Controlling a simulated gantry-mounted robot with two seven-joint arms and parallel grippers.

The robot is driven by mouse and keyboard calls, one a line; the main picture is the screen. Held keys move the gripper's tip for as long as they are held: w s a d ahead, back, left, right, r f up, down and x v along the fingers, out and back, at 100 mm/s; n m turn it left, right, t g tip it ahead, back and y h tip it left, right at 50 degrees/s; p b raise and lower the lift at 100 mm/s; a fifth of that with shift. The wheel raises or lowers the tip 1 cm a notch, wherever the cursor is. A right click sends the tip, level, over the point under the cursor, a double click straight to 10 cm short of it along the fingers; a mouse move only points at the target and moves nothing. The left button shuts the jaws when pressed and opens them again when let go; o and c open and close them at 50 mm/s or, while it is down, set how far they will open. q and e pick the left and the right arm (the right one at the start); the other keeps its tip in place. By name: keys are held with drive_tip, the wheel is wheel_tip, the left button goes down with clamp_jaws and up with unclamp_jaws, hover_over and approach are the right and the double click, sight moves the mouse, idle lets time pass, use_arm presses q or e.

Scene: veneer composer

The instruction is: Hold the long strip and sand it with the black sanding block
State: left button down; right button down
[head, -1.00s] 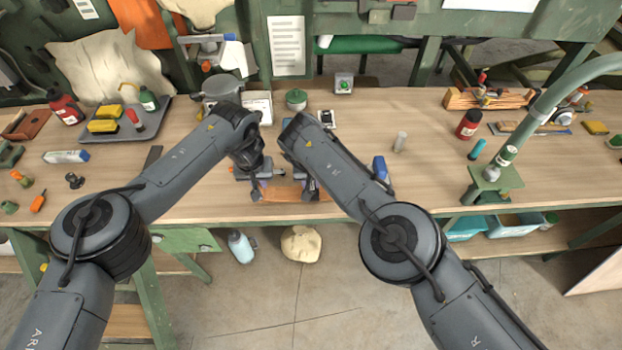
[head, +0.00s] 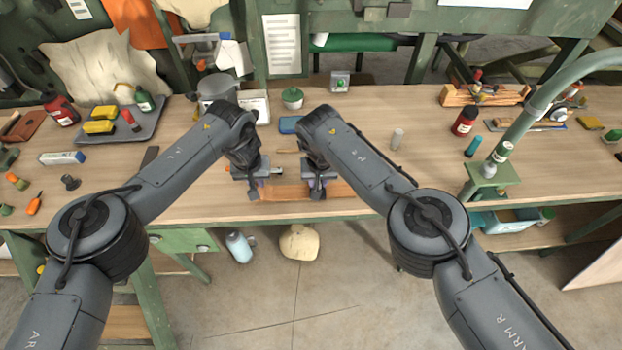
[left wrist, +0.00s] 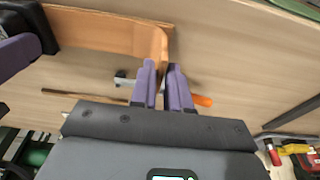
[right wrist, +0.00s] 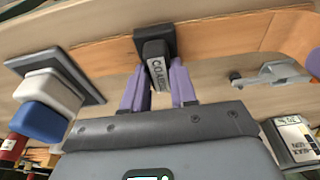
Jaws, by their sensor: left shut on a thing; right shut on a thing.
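The long strip (head: 290,191) is an orange-brown wooden band lying left to right near the bench's front edge. It also shows in the left wrist view (left wrist: 105,30), where its near end bends down toward my fingers, and in the right wrist view (right wrist: 215,46). My left gripper (head: 256,194) is shut on the strip's left end. My right gripper (head: 318,192) is shut on the black sanding block (right wrist: 156,50). In the right wrist view the block is against the strip's face; firm contact cannot be told. In the head view the block is mostly hidden by the gripper.
An orange-handled tool (left wrist: 203,100) lies behind my left fingers. A grey clamp (right wrist: 272,75) is close to the strip. A white-and-blue item (right wrist: 38,120) stands by a grey pad (right wrist: 62,72).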

use_arm(q)
drive_tip(key=shift+a, duration=0.15)
use_arm(e)
drive_tip(key=shift+s+d+f, duration=0.1)
drive_tip(key=shift+d+f, duration=0.1)
drive_tip(key=shift+d, duration=0.9)
use_arm(q)
drive_tip(key=shift+f, duration=0.1)
use_arm(e)
drive_tip(key=shift+d+r, duration=0.15)
drive_tip(key=shift+d, duration=0.8)
drive_tip(key=shift+d+r, duration=0.15)
drive_tip(key=shift+d, duration=0.75)
use_arm(q)
drive_tip(key=shift+s, duration=0.1)
use_arm(e)
drive_tip(key=shift+a, duration=0.15)
use_arm(q)
drive_tip(key=shift+d, duration=0.25)
use_arm(e)
drive_tip(key=shift+a+f, duration=0.2)
drive_tip(key=shift+a, duration=1.35)
drive_tip(key=shift+a+r, duration=0.1)
drive_tip(key=shift+a, duration=1.2)
drive_tip(key=shift+r, duration=0.1)
